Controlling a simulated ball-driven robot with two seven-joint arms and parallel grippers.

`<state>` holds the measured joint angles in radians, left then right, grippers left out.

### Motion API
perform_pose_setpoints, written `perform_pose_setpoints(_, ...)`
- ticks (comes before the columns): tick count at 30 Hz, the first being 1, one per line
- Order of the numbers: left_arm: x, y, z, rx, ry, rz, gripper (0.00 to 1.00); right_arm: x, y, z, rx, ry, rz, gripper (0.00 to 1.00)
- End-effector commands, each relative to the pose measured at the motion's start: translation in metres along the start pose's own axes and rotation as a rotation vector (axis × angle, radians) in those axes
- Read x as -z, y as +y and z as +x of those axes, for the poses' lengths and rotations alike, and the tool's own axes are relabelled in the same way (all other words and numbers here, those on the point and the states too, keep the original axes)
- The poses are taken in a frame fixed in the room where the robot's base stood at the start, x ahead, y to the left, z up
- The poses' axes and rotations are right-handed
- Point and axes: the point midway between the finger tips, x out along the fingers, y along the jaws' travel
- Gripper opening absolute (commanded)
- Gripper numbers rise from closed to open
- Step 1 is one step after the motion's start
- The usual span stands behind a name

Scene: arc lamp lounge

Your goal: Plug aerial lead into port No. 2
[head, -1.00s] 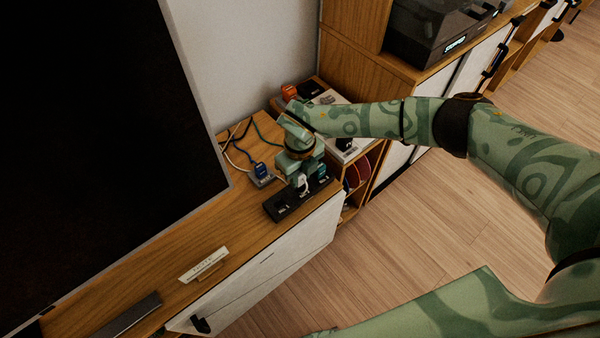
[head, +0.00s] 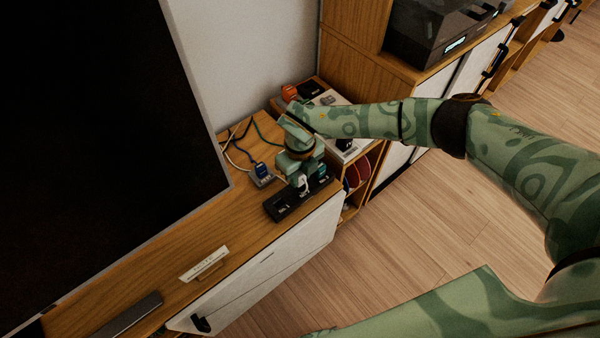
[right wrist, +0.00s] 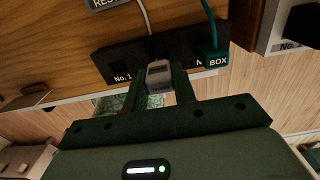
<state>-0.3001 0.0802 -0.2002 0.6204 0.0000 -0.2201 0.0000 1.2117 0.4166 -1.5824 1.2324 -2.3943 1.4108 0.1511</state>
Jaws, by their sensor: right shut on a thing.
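The black port block (head: 285,206) lies on the wooden cabinet top near its front right corner. In the right wrist view the block (right wrist: 119,62) reads "No.1" on the left and "BOX" on the right; the marking between is mostly hidden. My right gripper (head: 303,186) is at the block, its fingers (right wrist: 158,92) shut on a pale grey plug (right wrist: 159,74). The plug is in front of the middle of the block; I cannot tell whether it is seated. A white lead (right wrist: 145,16) runs behind it. My left gripper is out of view.
A teal plug (right wrist: 214,57) with a teal cable stands at the BOX end, close to my right finger. A blue plug (head: 261,170) sits behind the block. A small sign (head: 204,265) stands to the left, and a large dark screen (head: 90,130) rises behind.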

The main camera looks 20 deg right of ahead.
Motion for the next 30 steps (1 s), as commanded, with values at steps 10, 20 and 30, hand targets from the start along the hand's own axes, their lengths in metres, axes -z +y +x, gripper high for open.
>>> perform_pose_setpoints(10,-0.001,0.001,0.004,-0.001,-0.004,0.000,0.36,0.000,0.000,0.009,0.000,0.001,0.000,0.01)
perform_pose_setpoints(20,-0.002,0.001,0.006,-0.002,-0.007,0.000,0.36,0.000,0.000,0.018,0.000,0.001,0.000,0.01)
perform_pose_setpoints(30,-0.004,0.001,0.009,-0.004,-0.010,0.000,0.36,0.000,0.000,0.026,0.000,0.001,0.000,0.01)
